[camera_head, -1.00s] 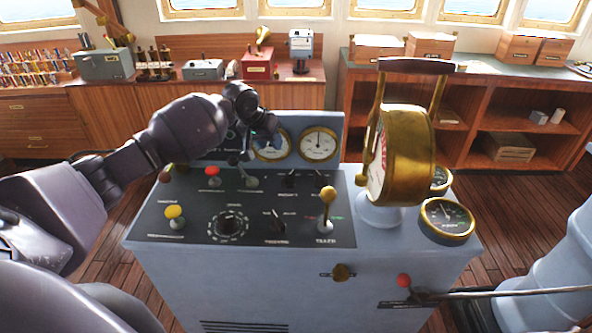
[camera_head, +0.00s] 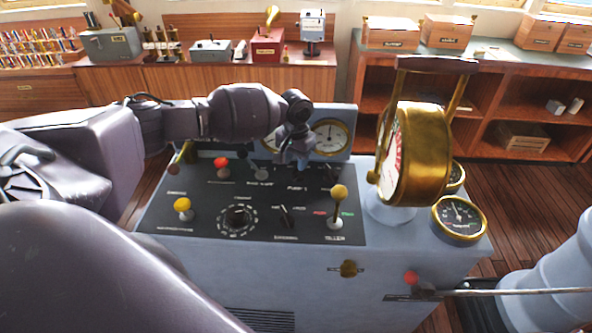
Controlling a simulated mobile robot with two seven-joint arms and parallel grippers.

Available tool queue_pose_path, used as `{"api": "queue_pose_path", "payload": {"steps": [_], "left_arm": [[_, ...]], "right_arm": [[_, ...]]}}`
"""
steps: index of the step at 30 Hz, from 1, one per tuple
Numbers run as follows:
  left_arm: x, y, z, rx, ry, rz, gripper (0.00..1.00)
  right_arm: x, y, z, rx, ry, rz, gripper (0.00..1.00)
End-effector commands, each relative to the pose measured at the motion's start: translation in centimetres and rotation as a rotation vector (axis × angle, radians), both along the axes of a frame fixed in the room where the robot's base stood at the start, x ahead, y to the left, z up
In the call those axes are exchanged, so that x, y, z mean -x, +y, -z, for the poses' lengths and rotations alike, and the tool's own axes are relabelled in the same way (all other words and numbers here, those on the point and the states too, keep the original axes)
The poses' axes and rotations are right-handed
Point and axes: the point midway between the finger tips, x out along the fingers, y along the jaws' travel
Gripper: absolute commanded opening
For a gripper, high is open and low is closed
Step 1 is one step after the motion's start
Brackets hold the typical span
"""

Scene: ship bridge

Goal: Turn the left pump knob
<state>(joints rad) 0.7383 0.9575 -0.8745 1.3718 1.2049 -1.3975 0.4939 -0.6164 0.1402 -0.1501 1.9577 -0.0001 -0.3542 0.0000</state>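The control console has a black top panel (camera_head: 215,222) with knobs, levers and printed labels. A label reading like "PUMP 1" shows just in front of my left gripper (camera_head: 298,168). The gripper points down over the back part of the panel and covers the spot behind that label, so the left pump knob is mostly or wholly hidden. I cannot tell whether the fingers touch it or how far apart they are. The right pump knob (camera_head: 330,173) is small and dark, just right of the gripper. My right gripper is out of view.
A tall brass telegraph (camera_head: 422,150) stands right of the panel. A yellow-topped tiller lever (camera_head: 338,205), a red-topped lever (camera_head: 222,165), a yellow knob (camera_head: 183,206) and a round dial (camera_head: 237,217) surround the gripper. Gauges (camera_head: 330,138) stand behind it.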

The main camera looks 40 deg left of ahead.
Motion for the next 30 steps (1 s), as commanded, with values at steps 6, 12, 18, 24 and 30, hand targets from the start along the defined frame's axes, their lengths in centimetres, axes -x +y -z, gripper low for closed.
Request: {"api": "queue_pose_path", "payload": {"steps": [6,12,18,24,30], "left_arm": [[0.0,0.0,3.1,0.001,0.000,-0.001,0.39],[0.0,0.0,4.4,0.000,-0.001,0.000,0.39],[0.0,0.0,4.6,0.000,-0.001,-0.001,0.39],[0.0,0.0,4.6,0.000,-0.001,-0.001,0.27],[0.0,0.0,4.6,0.000,-0.002,-0.001,0.00]], "right_arm": [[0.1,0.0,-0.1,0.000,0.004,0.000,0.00],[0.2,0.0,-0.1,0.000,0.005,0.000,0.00],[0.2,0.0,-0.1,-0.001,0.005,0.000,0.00],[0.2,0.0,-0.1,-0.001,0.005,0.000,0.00],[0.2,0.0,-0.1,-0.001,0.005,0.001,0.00]]}}
